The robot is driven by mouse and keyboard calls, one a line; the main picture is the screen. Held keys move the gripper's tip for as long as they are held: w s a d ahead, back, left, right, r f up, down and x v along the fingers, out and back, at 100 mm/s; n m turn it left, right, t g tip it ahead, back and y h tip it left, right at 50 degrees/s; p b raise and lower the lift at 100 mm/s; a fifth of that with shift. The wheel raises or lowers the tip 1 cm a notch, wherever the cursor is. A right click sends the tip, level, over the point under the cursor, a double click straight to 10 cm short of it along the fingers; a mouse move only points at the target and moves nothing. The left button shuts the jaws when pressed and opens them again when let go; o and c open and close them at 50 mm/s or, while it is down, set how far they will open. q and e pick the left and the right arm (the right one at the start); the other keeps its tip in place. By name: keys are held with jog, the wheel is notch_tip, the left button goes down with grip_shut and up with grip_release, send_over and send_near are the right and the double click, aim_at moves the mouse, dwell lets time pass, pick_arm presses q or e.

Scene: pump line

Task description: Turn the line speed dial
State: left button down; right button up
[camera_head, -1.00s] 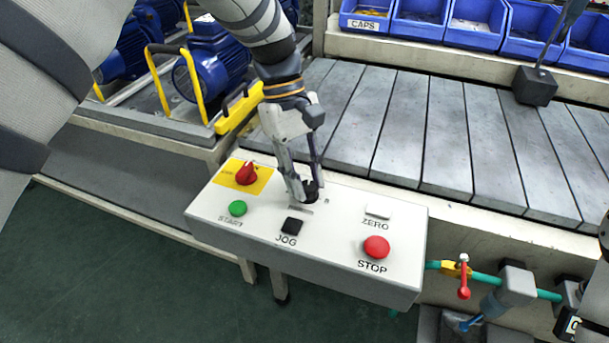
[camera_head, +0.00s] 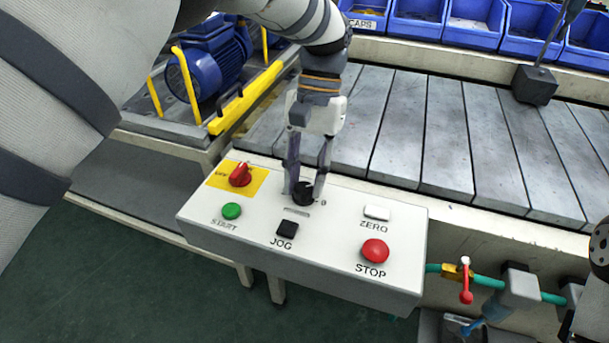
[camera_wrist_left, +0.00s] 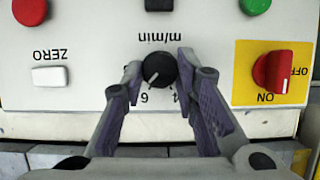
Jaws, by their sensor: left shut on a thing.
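The line speed dial (camera_head: 303,192) is a round black knob with a white pointer line, set at the back of a white control box (camera_head: 330,250). In the left wrist view the dial (camera_wrist_left: 160,70) sits above the printed numbers, with "m/min" printed upside down beyond it. Its pointer line slants toward the lower left, near the 6. My left gripper (camera_head: 306,190) reaches down from above and is shut on the dial, one finger on each side. In the left wrist view its fingers (camera_wrist_left: 161,76) flank the knob. My right gripper is not in view.
The red ON/OFF switch (camera_head: 240,175) on a yellow plate, green START (camera_head: 232,211), black JOG (camera_head: 287,229), white ZERO (camera_head: 377,212) and red STOP (camera_head: 375,251) buttons surround the dial. A slatted conveyor (camera_head: 420,130) lies behind; blue bins (camera_head: 470,22) stand beyond.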

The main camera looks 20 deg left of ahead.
pick_arm(q)
jog(key=m+y, duration=0.1)
jog(key=m, duration=0.3)
jog(key=shift+d+m+y, duration=0.2)
jog(key=shift+m+y, duration=0.1)
jog(key=shift+y, duration=0.1)
jog(key=shift+s+d+m+t+y+p, duration=0.1)
jog(key=shift+m+t+y+p, duration=0.2)
jog(key=shift+m, duration=0.7)
jog(key=shift+s+m+t+y+p, duration=0.1)
jog(key=shift+m+t+y+p, duration=0.2)
jog(key=shift+m, duration=0.7)
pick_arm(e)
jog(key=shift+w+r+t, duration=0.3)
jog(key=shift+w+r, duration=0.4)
pick_arm(q)
jog(key=shift+m, duration=0.3)
jog(key=c, duration=1.2)
grip_release()
jog(key=shift+c, duration=0.2)
jog(key=v, duration=1.2)
